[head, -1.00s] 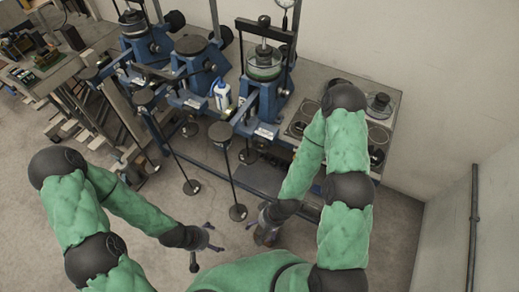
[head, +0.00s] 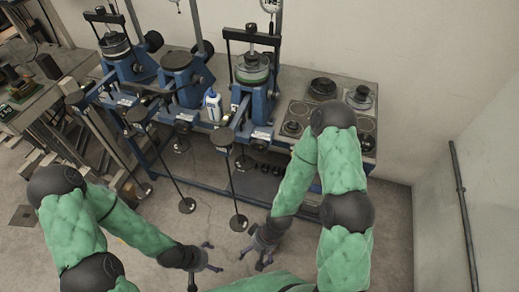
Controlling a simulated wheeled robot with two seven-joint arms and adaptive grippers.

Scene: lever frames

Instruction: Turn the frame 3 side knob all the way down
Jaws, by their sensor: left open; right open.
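Three blue lever frames stand in a row: a left one (head: 128,66), a middle one (head: 186,82) with a bare round top, and a right one (head: 243,101) holding a clear-and-green cell. I cannot read any frame numbers. Large black round knobs show beside the left frame (head: 154,41) and the middle frame (head: 205,48). No side knob shows clearly on the right frame. My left gripper (head: 214,258) is open and empty, low in front of the bench. My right gripper (head: 258,257) is open and empty, below the right frame. Both are apart from the frames.
A white bottle (head: 212,105) stands between the middle and right frames. Lever arms with hanging rods and round weight plates (head: 238,222) jut out in front. Black discs (head: 322,87) lie on the bench right of the frames. A wall pipe (head: 459,190) is at the far right.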

